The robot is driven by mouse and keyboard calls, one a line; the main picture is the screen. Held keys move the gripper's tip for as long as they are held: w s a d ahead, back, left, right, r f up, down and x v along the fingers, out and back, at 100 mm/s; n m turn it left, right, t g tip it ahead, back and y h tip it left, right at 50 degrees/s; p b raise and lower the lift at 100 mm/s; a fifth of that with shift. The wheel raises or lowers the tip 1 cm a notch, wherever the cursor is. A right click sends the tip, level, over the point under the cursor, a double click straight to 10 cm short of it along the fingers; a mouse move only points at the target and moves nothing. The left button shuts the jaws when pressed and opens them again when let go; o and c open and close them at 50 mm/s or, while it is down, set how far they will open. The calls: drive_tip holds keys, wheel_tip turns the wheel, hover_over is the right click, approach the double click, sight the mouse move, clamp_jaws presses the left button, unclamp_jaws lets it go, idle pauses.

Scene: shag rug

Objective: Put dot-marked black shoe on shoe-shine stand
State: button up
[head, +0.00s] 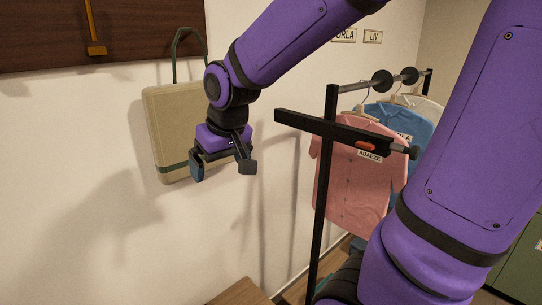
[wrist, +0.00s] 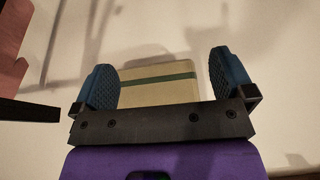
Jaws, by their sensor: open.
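Neither the dot-marked black shoe nor the shoe-shine stand shows in either view. My gripper (head: 222,172) hangs open and empty in front of the white wall in the head view, its fingers apart and pointing down. In the wrist view my gripper (wrist: 163,72) shows two blue ribbed finger pads with nothing held between them. A beige case-like thing with a green band (head: 170,125) is behind the gripper against the wall. It also shows beyond the gap between the fingers in the wrist view (wrist: 155,92).
A clothes rack with a black post (head: 323,200) stands right of my gripper, holding a pink shirt (head: 350,185), a blue shirt (head: 408,123) and a pale one. A wooden surface (head: 240,292) shows at the bottom. A green cabinet (head: 525,262) is at the right edge.

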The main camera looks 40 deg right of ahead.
drive_tip(key=s+r, duration=0.3)
drive_tip(key=s, duration=0.4)
drive_tip(key=s+d+r+t, duration=0.1)
drive_tip(key=s+r, duration=0.2)
drive_tip(key=s, duration=0.4)
drive_tip(key=shift+s, duration=0.15)
